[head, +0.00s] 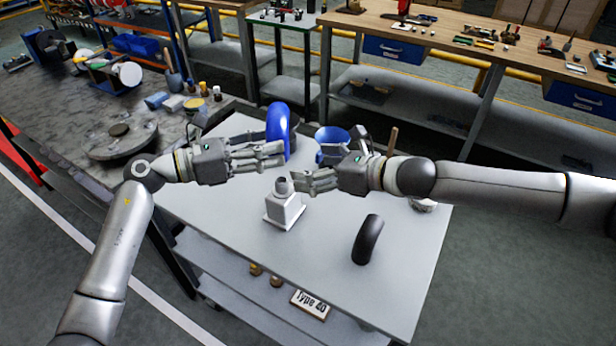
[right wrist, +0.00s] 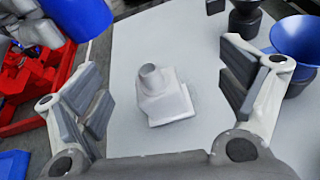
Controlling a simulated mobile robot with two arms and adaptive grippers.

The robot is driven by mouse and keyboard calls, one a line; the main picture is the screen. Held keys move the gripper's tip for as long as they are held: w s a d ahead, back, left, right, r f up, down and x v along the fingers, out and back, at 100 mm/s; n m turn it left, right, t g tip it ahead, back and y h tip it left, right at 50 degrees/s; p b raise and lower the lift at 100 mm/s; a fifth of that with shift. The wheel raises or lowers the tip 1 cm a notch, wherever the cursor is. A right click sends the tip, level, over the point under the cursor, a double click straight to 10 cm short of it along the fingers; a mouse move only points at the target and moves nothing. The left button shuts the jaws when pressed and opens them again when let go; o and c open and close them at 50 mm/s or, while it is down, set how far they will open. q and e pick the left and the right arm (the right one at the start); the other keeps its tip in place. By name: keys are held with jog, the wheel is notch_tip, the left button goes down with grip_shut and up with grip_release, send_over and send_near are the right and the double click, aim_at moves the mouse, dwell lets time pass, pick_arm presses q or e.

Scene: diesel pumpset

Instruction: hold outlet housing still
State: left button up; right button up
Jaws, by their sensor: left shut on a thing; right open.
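The outlet housing (head: 284,210), as I take it, is a light grey block with a square base and a short round neck. It stands upright on the grey table; the right wrist view shows it (right wrist: 165,100) between and beyond my right fingers, touched by neither. My right gripper (head: 295,182) is open and empty, close beside the housing's neck. My left gripper (head: 284,155) is shut on a blue curved elbow (head: 278,122) behind the housing. Its fingers hide the elbow's lower end. The elbow also shows in the right wrist view (right wrist: 82,14).
A black elbow (head: 368,240) stands at the table's front right. A blue funnel (head: 332,138) is behind my right gripper. The right wrist view shows a red tray (right wrist: 30,80) at the left. The table's front left is clear.

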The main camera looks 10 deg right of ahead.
jog(key=s+a+f+n, duration=0.1)
jog(key=s+n, duration=0.1)
send_near(283, 200)
jog(key=shift+g, duration=0.4)
jog(key=w+f, duration=0.1)
jog(key=w+a+f, duration=0.1)
jog(key=w, duration=0.1)
jog(key=w+f, duration=0.1)
jog(key=shift+w+a+f, duration=0.15)
jog(key=shift+a+f, duration=0.2)
jog(key=shift+a, duration=0.05)
jog(key=x, duration=0.7)
jog(key=shift+w+a, duration=0.15)
jog(key=shift+c, duration=1.2)
jog(key=c, duration=1.3)
